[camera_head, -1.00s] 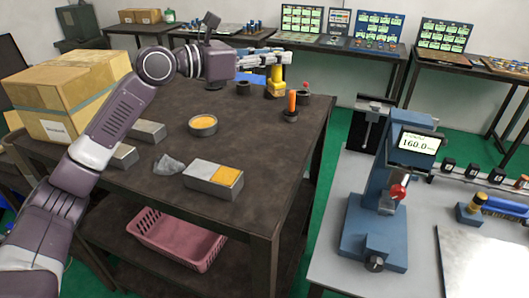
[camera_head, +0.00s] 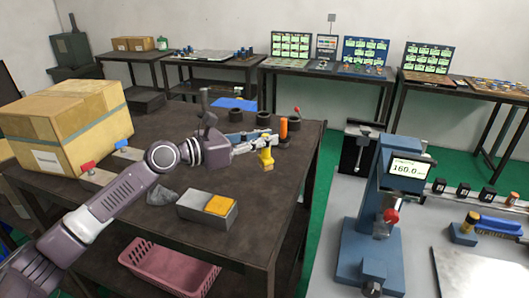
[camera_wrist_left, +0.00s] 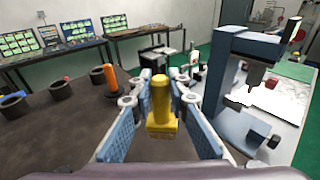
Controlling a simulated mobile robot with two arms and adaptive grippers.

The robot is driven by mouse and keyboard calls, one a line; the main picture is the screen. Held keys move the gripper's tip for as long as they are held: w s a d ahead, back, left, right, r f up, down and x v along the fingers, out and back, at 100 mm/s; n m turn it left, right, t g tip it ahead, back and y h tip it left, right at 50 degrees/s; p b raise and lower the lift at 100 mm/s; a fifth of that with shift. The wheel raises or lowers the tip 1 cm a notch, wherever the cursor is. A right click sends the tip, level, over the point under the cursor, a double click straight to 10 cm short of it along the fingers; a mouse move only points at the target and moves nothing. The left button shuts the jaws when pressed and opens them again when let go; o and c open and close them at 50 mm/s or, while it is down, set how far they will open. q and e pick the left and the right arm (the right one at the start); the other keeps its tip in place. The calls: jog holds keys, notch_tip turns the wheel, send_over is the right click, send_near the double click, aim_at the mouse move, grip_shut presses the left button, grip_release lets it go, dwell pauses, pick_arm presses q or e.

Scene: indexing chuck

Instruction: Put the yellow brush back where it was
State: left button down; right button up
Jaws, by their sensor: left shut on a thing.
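My left gripper (camera_head: 262,142) is shut on the yellow brush (camera_head: 266,158), which is upright with its handle on top and wider block below. The brush is over the near right part of the dark table (camera_head: 262,212). In the left wrist view the yellow brush (camera_wrist_left: 161,108) stands between the two blue finger pads of my left gripper (camera_wrist_left: 160,100). I cannot tell whether the brush touches the table. My right gripper is not in view.
An orange-handled tool (camera_head: 283,131) stands close behind the brush, near several dark cups (camera_head: 236,115). A metal block with a yellow top (camera_head: 207,209) lies in front. A blue press (camera_head: 372,215) stands on the grey table to the right.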

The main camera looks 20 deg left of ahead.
aim_at(262, 153)
pick_arm(q)
notch_tip(262, 153, down, 4)
jog(key=shift+r, duration=0.15)
jog(key=shift+f, duration=0.25)
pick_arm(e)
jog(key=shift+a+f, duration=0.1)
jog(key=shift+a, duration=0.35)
pick_arm(q)
jog(key=shift+f, duration=0.1)
jog(key=c, duration=1.8)
grip_release()
jog(key=shift+c, duration=0.2)
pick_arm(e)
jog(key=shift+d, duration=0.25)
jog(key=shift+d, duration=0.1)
pick_arm(q)
jog(key=b+v, duration=0.4)
jog(key=v, duration=0.6)
jog(key=shift+s+a+f, duration=0.15)
jog(key=shift+s+a, duration=0.05)
jog(key=shift+s+a+r+b, duration=0.35)
jog(key=shift+s+a+b, duration=0.1)
jog(key=shift+s, duration=0.2)
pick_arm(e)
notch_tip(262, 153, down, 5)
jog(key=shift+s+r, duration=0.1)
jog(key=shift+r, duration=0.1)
